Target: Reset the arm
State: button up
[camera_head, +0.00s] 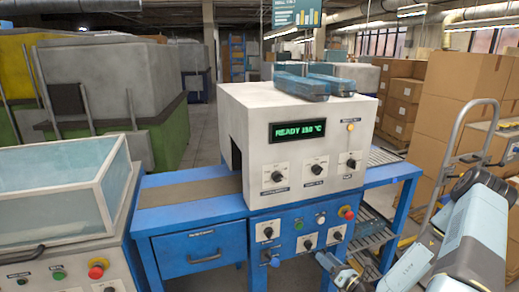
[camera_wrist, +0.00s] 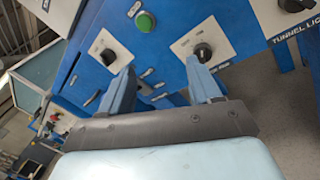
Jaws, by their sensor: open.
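My gripper (camera_head: 338,268) is at the lower right of the head view, low in front of the blue control panel (camera_head: 288,243) under the white machine (camera_head: 300,115). My arm reaches in from the right edge. In the wrist view my gripper (camera_wrist: 160,75) shows two blue fingers, spread apart with nothing between them. Beyond the fingertips are a black knob (camera_wrist: 108,57) on a white plate, a second knob (camera_wrist: 203,53) and a green button (camera_wrist: 145,21). I cannot tell exactly how far the fingertips are from the panel.
The machine's display (camera_head: 297,130) reads READY in green. A red stop button (camera_head: 347,212) sits on the panel's right. A glass-sided tank (camera_head: 62,190) stands at left. A hand truck (camera_head: 455,150) and cardboard boxes (camera_head: 460,85) stand at right. A grey conveyor belt (camera_head: 190,192) enters the machine.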

jog(key=s+a+r+n+g+y, duration=0.1)
jog(key=s+a+r+n+g, duration=0.2)
jog(key=r+n+g, duration=0.4)
jog(key=s+a+r+n+g+y, duration=0.1)
jog(key=s+a+r+n+g, duration=0.3)
jog(key=r+n, duration=0.5)
jog(key=s+a+r+n+g+y, duration=0.1)
jog(key=s+a+r+n+g, duration=0.2)
jog(key=r+n+g, duration=0.45)
jog(key=s+d+r+n+t+h, duration=0.4)
jog(key=s+r+n+h, duration=0.2)
jog(key=r, duration=0.5)
jog(key=s+d+r+n+t+h, duration=0.4)
jog(key=s+r+n+h, duration=0.2)
jog(key=s+r, duration=0.3)
notch_tip(320, 180, up, 2)
jog(key=shift+s+r+n+h, duration=0.15)
jog(key=shift+s+n+h, duration=0.2)
jog(key=shift+h, duration=0.15)
